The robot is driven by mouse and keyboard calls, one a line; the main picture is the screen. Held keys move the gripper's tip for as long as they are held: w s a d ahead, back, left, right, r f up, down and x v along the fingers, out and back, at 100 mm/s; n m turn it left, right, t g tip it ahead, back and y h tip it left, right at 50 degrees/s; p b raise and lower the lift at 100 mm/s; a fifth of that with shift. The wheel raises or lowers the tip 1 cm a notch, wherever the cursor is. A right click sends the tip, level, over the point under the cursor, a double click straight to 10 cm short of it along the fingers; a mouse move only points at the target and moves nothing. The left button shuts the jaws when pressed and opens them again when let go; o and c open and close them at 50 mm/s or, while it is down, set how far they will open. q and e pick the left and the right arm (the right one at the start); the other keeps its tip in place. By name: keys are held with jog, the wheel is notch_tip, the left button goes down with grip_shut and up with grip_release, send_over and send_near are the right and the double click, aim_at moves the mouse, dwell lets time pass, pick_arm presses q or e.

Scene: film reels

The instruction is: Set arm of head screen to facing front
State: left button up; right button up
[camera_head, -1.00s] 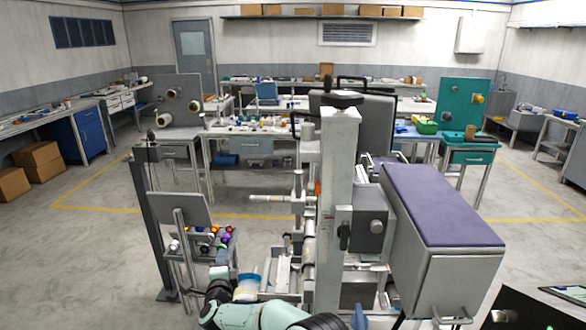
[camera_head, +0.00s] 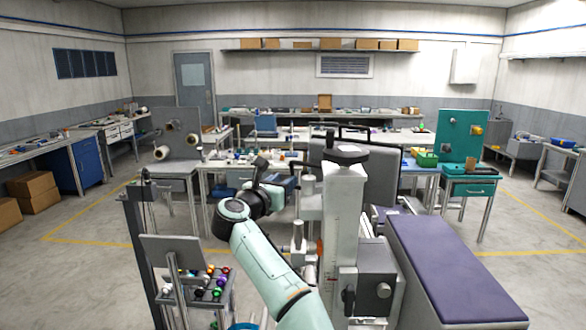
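A machine with a tall white column (camera_head: 344,225) stands in front of me. A large grey panel (camera_head: 385,178) with a black handle on top is behind the column, and a smaller grey tilted screen-like panel (camera_head: 175,250) stands at the left. I cannot tell which one is the head screen or where its arm joins. My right gripper (camera_head: 264,172) is at the end of the mint arm, raised left of the column. Its dark fingers are small and overlap the cluttered table behind, so its opening is unclear. It appears apart from both panels. My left gripper is not in view.
A long purple-topped box (camera_head: 450,265) flanks the column on the right. A dark post (camera_head: 146,240) and a small rack of coloured balls (camera_head: 213,287) stand at the left. Work tables line the back. Floor is open at the far left.

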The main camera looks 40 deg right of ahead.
aim_at(292, 173)
jog(key=p+x, duration=0.1)
jog(key=x, duration=0.4)
jog(key=shift+w+d+r+p, duration=0.2)
jog(key=shift+w+d+p, duration=0.1)
jog(key=shift+p, duration=0.1)
jog(key=shift+w+d+f, duration=0.15)
jog(key=shift+w+d, duration=0.05)
jog(key=shift+d, duration=0.1)
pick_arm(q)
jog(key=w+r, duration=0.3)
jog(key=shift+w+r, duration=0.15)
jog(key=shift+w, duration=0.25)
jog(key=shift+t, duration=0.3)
pick_arm(e)
jog(key=shift+s, duration=0.1)
jog(key=shift+c, duration=0.3)
